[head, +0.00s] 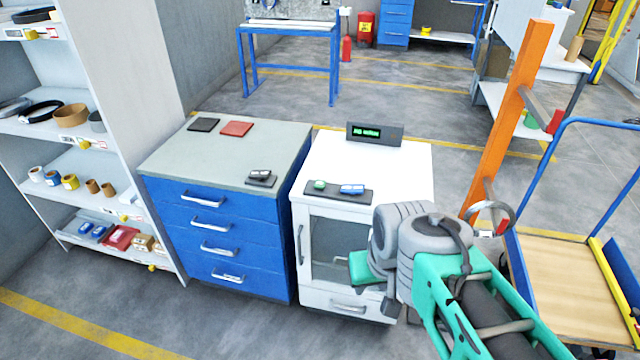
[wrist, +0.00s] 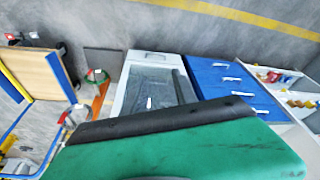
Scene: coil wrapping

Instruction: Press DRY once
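A white cabinet (head: 315,215) with a glass front door stands at the centre of the head view. On its top lies a dark plate (head: 337,192) with a green button (head: 319,185) and a blue button (head: 352,189). No DRY lettering can be read on either. A small display (head: 375,132) with green text stands at the back of the top. My gripper (head: 362,268), a teal part, is in front of the glass door, below the buttons and apart from them. The wrist view shows the cabinet (wrist: 125,95) sideways, partly behind a large green part; its buttons are not visible there. The fingertips are not clear.
A blue drawer cabinet (head: 215,225) stands close on the left, with a small dark device (head: 261,177) and flat pads on top. Shelves (head: 110,180) are further left. An orange post (head: 505,130) and a trolley (head: 575,275) stand right of my arm.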

